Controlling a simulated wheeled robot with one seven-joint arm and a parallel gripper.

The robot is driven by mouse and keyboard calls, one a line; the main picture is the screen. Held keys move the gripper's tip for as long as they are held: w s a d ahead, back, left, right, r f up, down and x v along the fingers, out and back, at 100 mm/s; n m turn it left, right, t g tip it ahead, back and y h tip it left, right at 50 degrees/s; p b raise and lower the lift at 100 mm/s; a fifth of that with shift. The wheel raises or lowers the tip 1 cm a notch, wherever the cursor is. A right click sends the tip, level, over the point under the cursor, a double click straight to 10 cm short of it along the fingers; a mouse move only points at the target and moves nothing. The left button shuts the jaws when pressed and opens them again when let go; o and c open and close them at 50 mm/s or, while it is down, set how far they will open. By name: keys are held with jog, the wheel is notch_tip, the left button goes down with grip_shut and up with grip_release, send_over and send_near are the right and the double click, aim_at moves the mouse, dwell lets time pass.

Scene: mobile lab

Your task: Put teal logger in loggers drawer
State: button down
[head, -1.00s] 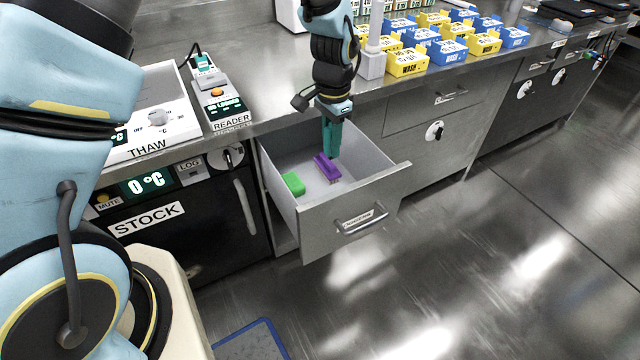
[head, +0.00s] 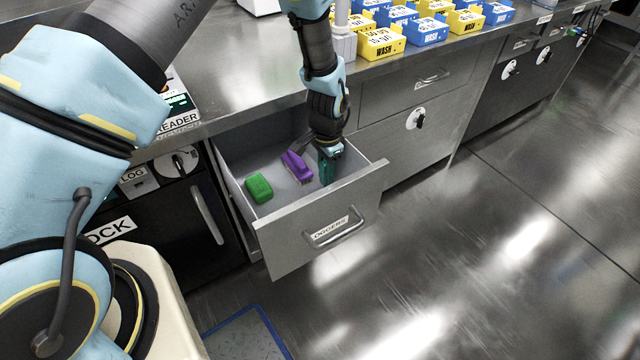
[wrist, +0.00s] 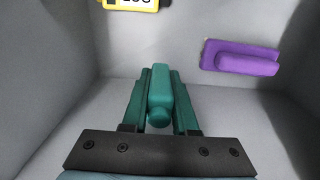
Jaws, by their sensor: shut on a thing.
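The loggers drawer (head: 285,250) stands pulled open under the counter, with a partly readable loggers label on its front. My gripper (head: 327,170) reaches down inside it, near the front right. It is shut on the teal logger (wrist: 160,98), which sits between the two teal fingers in the wrist view. In the head view the logger and fingers blend together. I cannot tell whether the logger touches the drawer floor. A purple logger (head: 297,166) lies just left of my gripper and also shows in the wrist view (wrist: 240,58). A green logger (head: 258,188) lies farther left.
The drawer walls stand close around my gripper. A yellow labelled thing (wrist: 130,4) shows at the wrist view's top edge. Yellow and blue wash boxes (head: 381,43) stand on the counter. The dark stock unit (head: 175,235) is left of the drawer. The floor at right is clear.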

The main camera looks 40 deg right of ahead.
jog(key=shift+f, duration=2.35)
jog(key=shift+f, duration=0.15)
jog(key=c, duration=0.7)
grip_release()
notch_tip(320, 180, up, 12)
jog(key=shift+r+b, duration=0.2)
jog(key=shift+b, duration=0.4)
